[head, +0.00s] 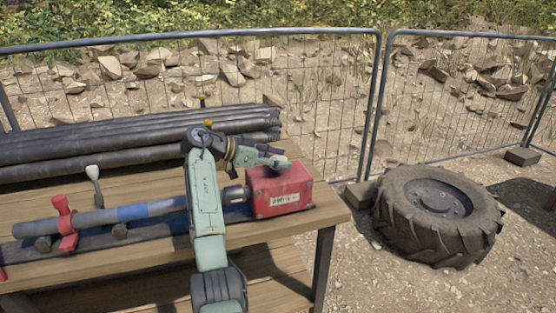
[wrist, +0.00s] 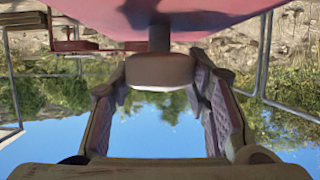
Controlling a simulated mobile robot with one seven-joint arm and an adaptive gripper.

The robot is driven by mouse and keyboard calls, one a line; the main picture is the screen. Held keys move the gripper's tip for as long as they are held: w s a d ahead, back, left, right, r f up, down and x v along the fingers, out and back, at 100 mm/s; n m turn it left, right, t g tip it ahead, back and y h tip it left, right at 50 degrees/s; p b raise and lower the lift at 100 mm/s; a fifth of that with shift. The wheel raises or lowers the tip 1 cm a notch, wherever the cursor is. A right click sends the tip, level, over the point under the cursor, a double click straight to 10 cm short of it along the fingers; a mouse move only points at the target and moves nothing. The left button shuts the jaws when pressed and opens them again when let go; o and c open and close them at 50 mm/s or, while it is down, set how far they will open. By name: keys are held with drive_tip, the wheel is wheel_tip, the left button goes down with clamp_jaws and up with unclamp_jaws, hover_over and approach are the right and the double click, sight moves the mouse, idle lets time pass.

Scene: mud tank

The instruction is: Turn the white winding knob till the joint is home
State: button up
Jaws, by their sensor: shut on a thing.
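The red box (head: 280,190) with a pale label stands at the right end of the bench. A grey pipe (head: 90,219) with a blue band lies along the bench toward it, and a grey collar (head: 234,194) sits at the box's left side. My gripper (head: 276,160) is at the top of the box. In the wrist view, the winding knob (wrist: 160,70) stands out from the red box on a short dark stem, shaded, with a white edge. My arm hides part of the pipe.
A red clamp (head: 66,222) and a white-tipped lever (head: 94,180) stand along the pipe at left. Dark pipes (head: 110,141) are stacked behind. A big tyre (head: 436,215) lies right of the wooden bench (head: 130,258); mesh fencing (head: 330,100) runs behind.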

drive_tip(key=shift+f, duration=0.15)
drive_tip(key=o, duration=1.1)
drive_tip(key=shift+o, duration=0.2)
drive_tip(key=v, duration=1.2)
